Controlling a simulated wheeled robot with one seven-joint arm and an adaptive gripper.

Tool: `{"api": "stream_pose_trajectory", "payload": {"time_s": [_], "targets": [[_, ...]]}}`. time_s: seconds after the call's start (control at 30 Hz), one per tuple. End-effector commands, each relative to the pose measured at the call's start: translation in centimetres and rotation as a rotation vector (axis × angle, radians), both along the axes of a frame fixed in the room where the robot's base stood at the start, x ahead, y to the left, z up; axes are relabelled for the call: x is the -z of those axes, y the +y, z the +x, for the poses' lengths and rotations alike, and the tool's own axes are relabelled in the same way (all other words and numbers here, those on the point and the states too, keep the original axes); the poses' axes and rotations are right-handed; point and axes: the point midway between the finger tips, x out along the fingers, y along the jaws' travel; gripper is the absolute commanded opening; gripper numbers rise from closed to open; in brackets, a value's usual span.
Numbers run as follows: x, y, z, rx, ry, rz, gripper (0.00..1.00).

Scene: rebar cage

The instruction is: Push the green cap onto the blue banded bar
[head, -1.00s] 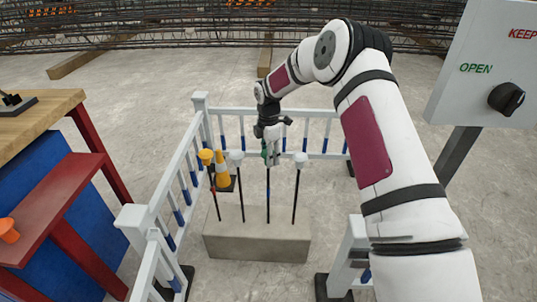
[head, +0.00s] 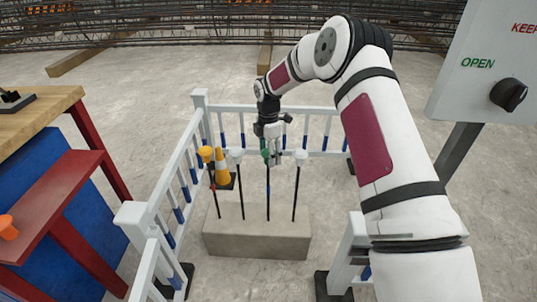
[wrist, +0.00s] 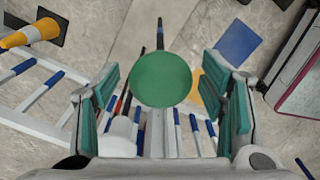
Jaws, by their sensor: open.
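The green cap (head: 265,154) is at the top of the bar with the blue band (head: 268,190), the third from the left in the concrete block. In the wrist view the cap (wrist: 160,79) is a round green disc between my fingers, with gaps on both sides. It hides the bar top, so how far down the cap sits cannot be told. My gripper (head: 271,153) points down over this bar. Its teal finger pads are spread wide in the wrist view (wrist: 170,98) and hold nothing.
The concrete block (head: 257,240) also holds a bar with an orange cap (head: 206,153) and two with white caps (head: 236,156) (head: 300,157). A traffic cone (head: 222,168) stands behind. A white railing (head: 165,195) surrounds the block. Another orange cap (head: 7,228) lies on the red shelf.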

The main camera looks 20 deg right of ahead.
Motion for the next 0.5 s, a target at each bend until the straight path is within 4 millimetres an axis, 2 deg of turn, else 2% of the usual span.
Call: {"api": "stream_pose_trajectory", "payload": {"time_s": [0.5], "targets": [[-9.5, 0.0, 0.1, 0.000, -0.003, 0.000, 0.65]]}}
